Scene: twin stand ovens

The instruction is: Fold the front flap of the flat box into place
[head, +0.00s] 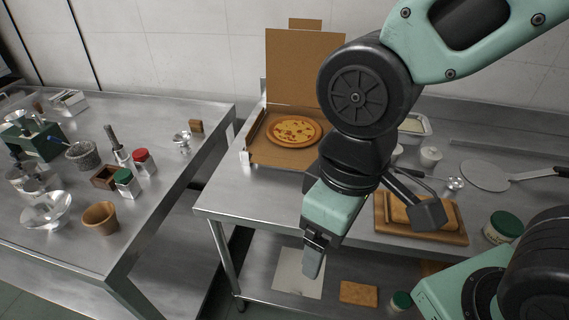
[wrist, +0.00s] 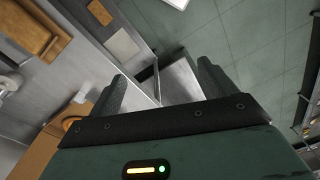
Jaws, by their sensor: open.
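The flat box (head: 258,146) is an open cardboard pizza box on the steel table. Its lid (head: 291,62) stands upright at the back, with a small tab (head: 305,24) above its top edge. A pizza (head: 295,130) lies inside. My arm covers the box's right side, and I cannot clearly make out the front flap's position. My gripper (head: 313,262) hangs in front of the table's front edge, apart from the box and empty. In the wrist view its two fingers (wrist: 162,76) are spread, and part of the box (wrist: 42,150) shows at lower left.
A wooden board (head: 452,236), a pizza peel (head: 486,175) and a green-lidded jar (head: 503,227) are to the right. A second steel table (head: 178,112) with bowls and jars stands at left. The table top in front of the box is clear. A lower shelf holds several items.

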